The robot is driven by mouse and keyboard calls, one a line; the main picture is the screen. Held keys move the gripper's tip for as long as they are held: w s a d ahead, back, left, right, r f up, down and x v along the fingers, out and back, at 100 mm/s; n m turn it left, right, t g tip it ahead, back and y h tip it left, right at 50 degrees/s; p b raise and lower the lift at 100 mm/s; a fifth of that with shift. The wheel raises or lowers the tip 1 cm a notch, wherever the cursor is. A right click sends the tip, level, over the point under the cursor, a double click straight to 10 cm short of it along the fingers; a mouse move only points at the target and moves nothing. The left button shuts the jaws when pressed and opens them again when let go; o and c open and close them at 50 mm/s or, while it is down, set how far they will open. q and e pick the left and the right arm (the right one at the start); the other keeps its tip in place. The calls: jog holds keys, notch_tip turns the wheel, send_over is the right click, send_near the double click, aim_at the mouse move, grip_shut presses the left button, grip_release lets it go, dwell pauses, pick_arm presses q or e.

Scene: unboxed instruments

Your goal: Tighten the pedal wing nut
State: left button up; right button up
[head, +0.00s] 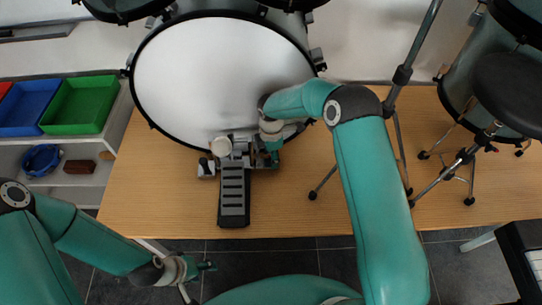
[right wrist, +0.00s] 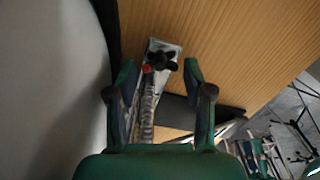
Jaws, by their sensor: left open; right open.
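The bass drum pedal (head: 233,196) stands on the wooden table against the large drum, its ribbed footboard pointing toward me. Its round pale beater (head: 221,146) is near the drum head. In the right wrist view, a dark lobed knob (right wrist: 161,61), seemingly the wing nut, sits on a metal plate with a red spot beside it. My right gripper (right wrist: 160,76) is open, its fingers on either side of the knob's line; I cannot tell if they touch it. In the head view my right gripper (head: 271,152) hides the pedal's right side. My left gripper (head: 208,267) is open and empty, low over the floor.
The bass drum (head: 215,75) rises directly behind the pedal. A stand's legs (head: 323,182) and a black stool (head: 510,90) are to the right. Shelves with a blue bin (head: 28,105) and a green bin (head: 78,105) stand left. The table's front left is clear.

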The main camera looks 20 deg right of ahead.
jog(key=shift+f, duration=0.6)
jog(key=c, duration=0.9)
jog(key=shift+f+m+b, duration=0.2)
jog(key=shift+m+b, duration=0.9)
jog(key=shift+b, duration=0.35)
jog(key=m+b, duration=0.6)
jog(key=m, duration=0.1)
jog(key=shift+r+m, duration=0.15)
jog(key=shift+m, duration=0.25)
jog(key=shift+r+m+b, duration=0.1)
jog(key=shift+m+b, duration=0.85)
jog(key=shift+m, duration=0.85)
jog(key=shift+w, duration=0.1)
